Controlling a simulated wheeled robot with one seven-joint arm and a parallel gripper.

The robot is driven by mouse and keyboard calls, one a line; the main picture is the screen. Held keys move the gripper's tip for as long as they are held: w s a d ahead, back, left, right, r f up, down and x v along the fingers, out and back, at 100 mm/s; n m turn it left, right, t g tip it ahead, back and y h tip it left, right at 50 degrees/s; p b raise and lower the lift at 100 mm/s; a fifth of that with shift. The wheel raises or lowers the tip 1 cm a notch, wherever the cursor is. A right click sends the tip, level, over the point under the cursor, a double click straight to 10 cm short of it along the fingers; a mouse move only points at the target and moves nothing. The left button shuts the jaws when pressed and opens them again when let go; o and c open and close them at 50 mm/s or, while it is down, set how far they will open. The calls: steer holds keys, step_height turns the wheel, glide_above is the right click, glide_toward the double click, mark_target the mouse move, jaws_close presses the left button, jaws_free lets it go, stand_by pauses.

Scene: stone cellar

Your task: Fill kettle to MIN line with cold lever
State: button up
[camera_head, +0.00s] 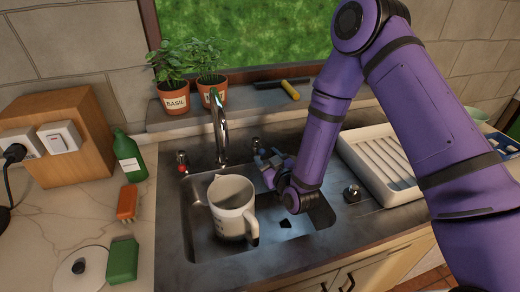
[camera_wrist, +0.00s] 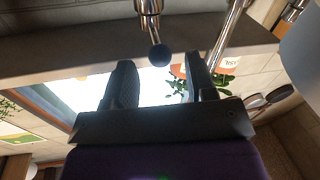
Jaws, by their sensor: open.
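The white kettle (camera_head: 228,222) stands lidless in the sink, handle toward the lower right. The faucet spout (camera_head: 220,135) curves down over its open top; I see no water stream. The MIN line cannot be made out. A red-tipped lever (camera_head: 182,160) is left of the spout. The other lever (camera_head: 257,145) is right of it, partly hidden by my gripper (camera_head: 268,160). In the wrist view, that lever's dark knob (camera_wrist: 160,55) appears in the gap between the open fingers of my gripper (camera_wrist: 160,72); contact cannot be told.
The sink (camera_head: 190,245) has a dark drain opening. A white drying rack (camera_head: 385,165) stands right of it. A white round lid (camera_head: 80,268), green sponge (camera_head: 122,260), orange item (camera_head: 127,203) and green bottle (camera_head: 129,155) are on the left counter. Potted herbs (camera_head: 175,100) stand behind.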

mark_target(262, 152)
steer(key=shift+x, duration=2.55)
